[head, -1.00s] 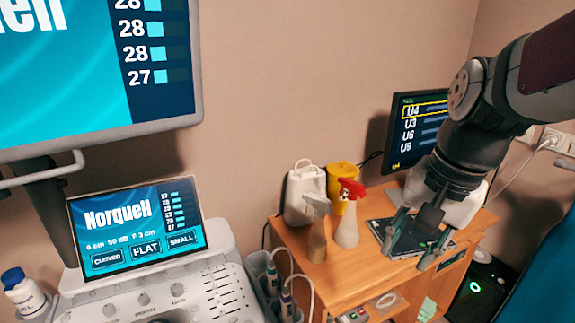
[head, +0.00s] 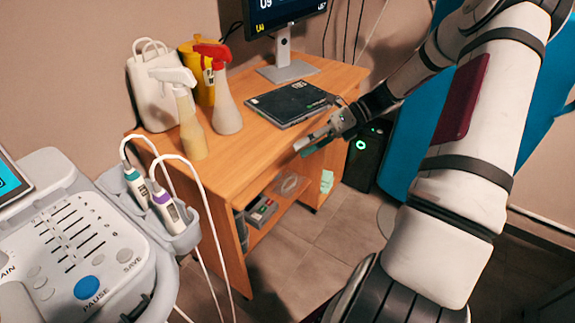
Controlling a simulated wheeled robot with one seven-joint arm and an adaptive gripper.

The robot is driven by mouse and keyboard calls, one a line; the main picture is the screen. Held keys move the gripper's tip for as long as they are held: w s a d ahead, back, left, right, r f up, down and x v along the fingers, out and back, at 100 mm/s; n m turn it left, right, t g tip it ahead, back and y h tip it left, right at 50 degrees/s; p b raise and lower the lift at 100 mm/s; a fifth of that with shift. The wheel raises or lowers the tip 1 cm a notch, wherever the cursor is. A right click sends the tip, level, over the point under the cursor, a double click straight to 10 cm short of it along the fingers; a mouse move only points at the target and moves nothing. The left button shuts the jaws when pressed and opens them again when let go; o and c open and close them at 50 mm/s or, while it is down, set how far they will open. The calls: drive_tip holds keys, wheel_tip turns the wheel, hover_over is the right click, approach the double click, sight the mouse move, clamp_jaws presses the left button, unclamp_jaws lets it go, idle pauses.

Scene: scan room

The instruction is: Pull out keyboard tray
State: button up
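The wooden desk (head: 240,150) stands in the middle of the head view. I cannot make out a separate keyboard tray under its top; the space beneath the front edge is dark and partly blocked by my gripper. My gripper (head: 301,149) is at the right part of the desk's front edge, with its fingers pointing left and down. The fingers show nearly edge-on and look close together, so their opening is unclear. No held thing is visible. I cannot tell whether they touch the desk.
A dark closed laptop-like slab (head: 287,104), a monitor stand (head: 285,65), spray bottles (head: 222,105) and a white bag (head: 155,90) are on the desk. A lower shelf (head: 268,228) holds a grey device. An ultrasound console (head: 80,240) with hanging cables stands at left. Floor (head: 320,225) in front is clear.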

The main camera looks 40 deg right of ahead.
drive_tip(key=d+f+m+t+y+b, duration=0.1)
drive_tip(key=d+f+m+t+b, duration=0.2)
drive_tip(key=d+f+m, duration=0.3)
drive_tip(key=m+t+b, duration=0.4)
drive_tip(key=m+t, duration=0.2)
approach(295, 157)
drive_tip(key=b+x, duration=0.3)
drive_tip(key=x, duration=0.7)
drive_tip(key=shift+w+a, duration=0.15)
drive_tip(key=shift+a, duration=0.05)
clamp_jaws()
